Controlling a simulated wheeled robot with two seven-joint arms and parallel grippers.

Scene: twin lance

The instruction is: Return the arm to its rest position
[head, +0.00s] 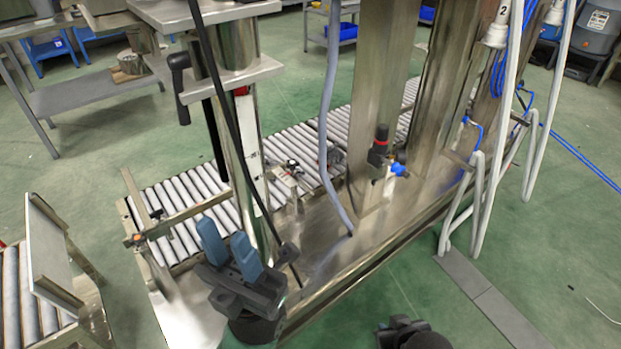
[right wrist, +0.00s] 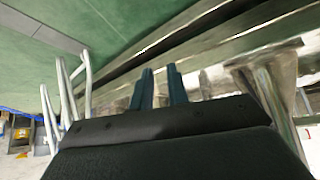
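My left gripper (head: 224,230) shows in the lower middle of the head view, in front of the steel machine. Its two blue-grey fingers point up and stand apart with nothing between them. My right gripper (right wrist: 160,70) shows in the right wrist view with two dark blue fingers apart and an empty gap. In the head view only a dark part of my right arm (head: 405,332) shows at the bottom edge, and its fingers cannot be made out there.
A steel machine frame (head: 330,245) with a roller conveyor (head: 190,190) fills the middle. Hoses (head: 480,190) hang at the right. A second roller conveyor (head: 22,285) with an upright plate stands at the left. Green floor (head: 560,240) is open at the right.

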